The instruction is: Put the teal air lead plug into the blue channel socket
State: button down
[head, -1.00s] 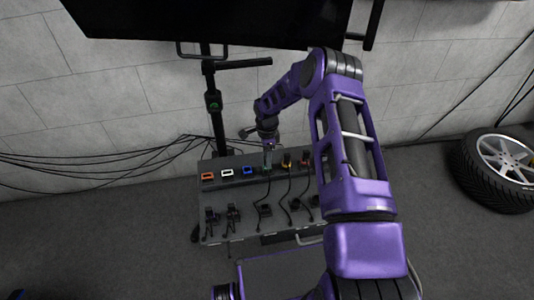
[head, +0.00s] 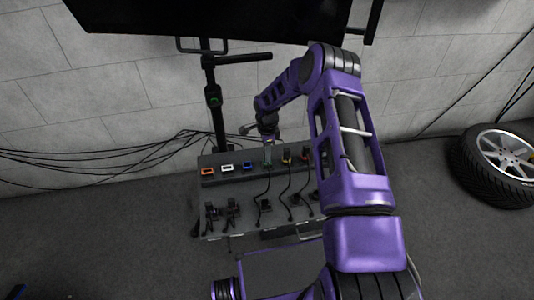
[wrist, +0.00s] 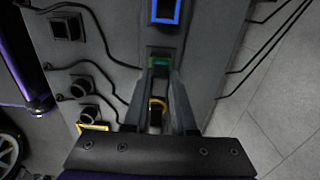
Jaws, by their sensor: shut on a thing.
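The blue channel socket (wrist: 165,10), a blue-rimmed dark opening, is at the top of the wrist view. It also shows on the panel in the head view (head: 249,167) and looks empty. The teal plug (wrist: 158,62) is between my fingertips, below the blue socket in the wrist view. My gripper (wrist: 160,76) is shut on it, pointing down at the panel. In the head view my gripper (head: 268,146) is just right of the blue socket. Whether the plug is seated or lifted cannot be told; its lower end is hidden.
Orange (head: 208,171) and white (head: 227,168) sockets lie left of the blue one. A yellow plug (head: 286,156) and a red one stand close on the right. Black leads hang down the panel front. A stand pole (head: 215,100) rises behind; a wheel (head: 495,165) is far right.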

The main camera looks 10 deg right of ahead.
jog(key=shift+r, duration=0.1)
jog(key=shift+r+p, duration=0.9)
jog(key=shift+r, duration=1.15)
jog(key=s+p, duration=0.2)
jog(key=s, duration=0.6)
jog(key=shift+a, duration=0.1)
dwell(0.4)
jog(key=a+b, duration=0.2)
jog(key=a, duration=0.5)
jog(key=shift+a, duration=0.15)
dwell(0.6)
jog(key=shift+w, duration=0.15)
